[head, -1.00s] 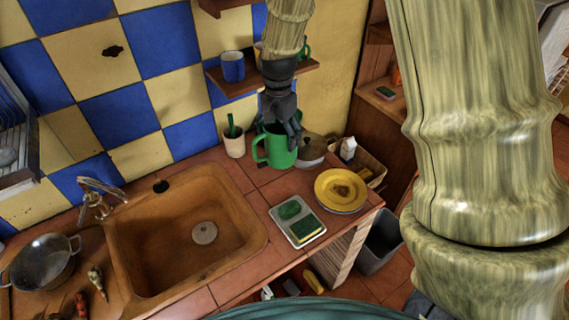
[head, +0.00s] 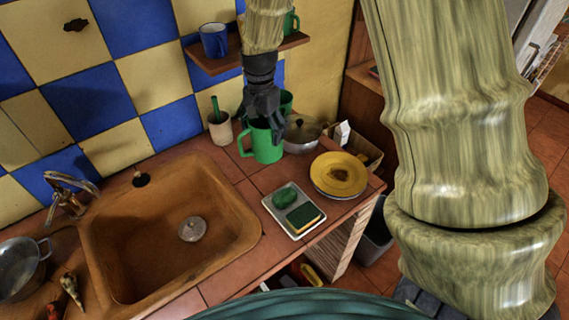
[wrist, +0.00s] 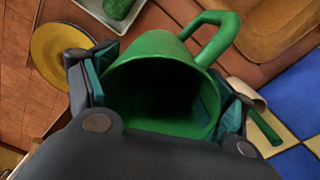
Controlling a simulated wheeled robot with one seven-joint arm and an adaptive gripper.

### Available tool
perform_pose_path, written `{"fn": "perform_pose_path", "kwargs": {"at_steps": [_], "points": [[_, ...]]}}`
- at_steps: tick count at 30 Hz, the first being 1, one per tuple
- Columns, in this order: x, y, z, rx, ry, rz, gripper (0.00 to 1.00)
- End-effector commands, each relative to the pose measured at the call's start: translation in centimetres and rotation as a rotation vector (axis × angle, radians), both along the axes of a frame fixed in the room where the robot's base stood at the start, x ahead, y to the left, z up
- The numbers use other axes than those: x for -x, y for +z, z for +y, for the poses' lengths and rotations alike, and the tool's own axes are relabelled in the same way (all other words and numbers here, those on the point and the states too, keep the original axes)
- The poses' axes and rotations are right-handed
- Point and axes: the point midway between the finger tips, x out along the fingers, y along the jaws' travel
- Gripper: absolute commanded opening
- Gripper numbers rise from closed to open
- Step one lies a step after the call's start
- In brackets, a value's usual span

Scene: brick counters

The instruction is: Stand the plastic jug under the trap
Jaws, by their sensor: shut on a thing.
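The plastic jug (head: 265,145) is green with a side handle. It is upright at the back of the tiled counter, between a cream cup and a lidded pot. My gripper (head: 268,112) comes down from above and is shut on the jug. In the wrist view the jug (wrist: 150,65) sits between my two fingers, its dark mouth facing the camera and its handle at upper right. I cannot tell whether its base touches the counter. The trap under the sink (head: 240,242) is hidden by the counter.
The cream cup (head: 219,128) stands left of the jug, the pot (head: 303,132) right. A yellow plate (head: 338,175) and a tray (head: 293,210) with a sponge are in front. A shelf (head: 215,62) with mugs hangs behind. A grey bin (head: 374,238) stands beyond the counter end.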

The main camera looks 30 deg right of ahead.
Motion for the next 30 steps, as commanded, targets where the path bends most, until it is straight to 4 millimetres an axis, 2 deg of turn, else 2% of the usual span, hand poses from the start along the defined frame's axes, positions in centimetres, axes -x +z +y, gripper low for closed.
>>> {"fn": "perform_pose_path", "kwargs": {"at_steps": [5,16,23,30], "points": [[0.0,-0.9,0.0,0.000,0.000,0.000,0.54],[0.0,-5.3,-0.1,-0.001,-0.001,0.001,0.54],[0.0,-6.4,-0.1,0.000,-0.001,0.000,0.54],[0.1,-8.7,-0.1,0.000,-0.001,0.002,0.54]]}}
